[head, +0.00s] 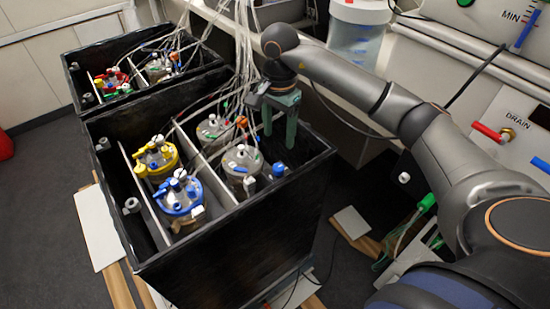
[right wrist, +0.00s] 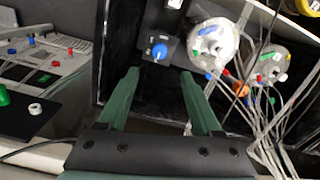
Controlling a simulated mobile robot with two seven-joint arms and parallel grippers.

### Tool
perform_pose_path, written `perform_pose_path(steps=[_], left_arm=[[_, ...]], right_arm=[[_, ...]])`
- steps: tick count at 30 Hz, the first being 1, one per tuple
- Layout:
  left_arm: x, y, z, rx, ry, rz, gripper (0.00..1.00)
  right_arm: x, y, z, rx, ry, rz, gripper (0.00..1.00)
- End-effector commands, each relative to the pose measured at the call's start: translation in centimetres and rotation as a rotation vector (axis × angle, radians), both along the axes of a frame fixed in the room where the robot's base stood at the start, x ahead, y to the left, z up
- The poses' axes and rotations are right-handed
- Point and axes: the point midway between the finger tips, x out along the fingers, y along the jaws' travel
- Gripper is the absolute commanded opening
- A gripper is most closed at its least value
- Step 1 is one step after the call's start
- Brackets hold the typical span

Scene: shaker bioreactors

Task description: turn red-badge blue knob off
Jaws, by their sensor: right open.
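A blue knob (right wrist: 159,50) sits on a dark mount beside a white-lidded vessel (right wrist: 213,42) in the right wrist view. In the head view a blue knob (head: 278,169) shows by the right wall of the front black box (head: 262,245). I cannot make out a red badge on either. My right gripper (head: 279,139) is open and empty above the box's back right part. In the wrist view its fingertips (right wrist: 159,74) appear either side of the blue knob's line, apart from it. My left gripper is out of view.
Vessels with a yellow lid (head: 157,155) and a blue lid (head: 180,195) stand in the box. Many pale tubes (head: 243,60) hang close left of my right gripper. A second black box (head: 140,40) stands behind. A drain panel (head: 515,130) is at right.

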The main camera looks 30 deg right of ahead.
Motion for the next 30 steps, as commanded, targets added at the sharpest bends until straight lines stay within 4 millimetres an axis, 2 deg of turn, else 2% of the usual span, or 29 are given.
perform_pose_path(steps=[9, 15, 21, 29, 30], left_arm=[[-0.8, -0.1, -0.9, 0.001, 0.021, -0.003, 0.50], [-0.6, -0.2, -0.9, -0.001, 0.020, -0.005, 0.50], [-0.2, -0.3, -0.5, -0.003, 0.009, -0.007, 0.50], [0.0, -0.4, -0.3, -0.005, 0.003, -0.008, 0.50], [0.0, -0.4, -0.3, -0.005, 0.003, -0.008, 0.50]], right_arm=[[-0.1, 0.1, -6.7, 0.001, 0.006, 0.000, 0.67], [-0.1, 0.1, -9.6, 0.001, 0.003, 0.000, 0.67], [0.0, 0.0, -10.8, 0.000, 0.000, 0.000, 0.67], [0.0, 0.0, -10.8, 0.000, 0.000, 0.000, 0.67], [0.0, 0.0, -10.8, 0.000, 0.000, 0.000, 0.62]])
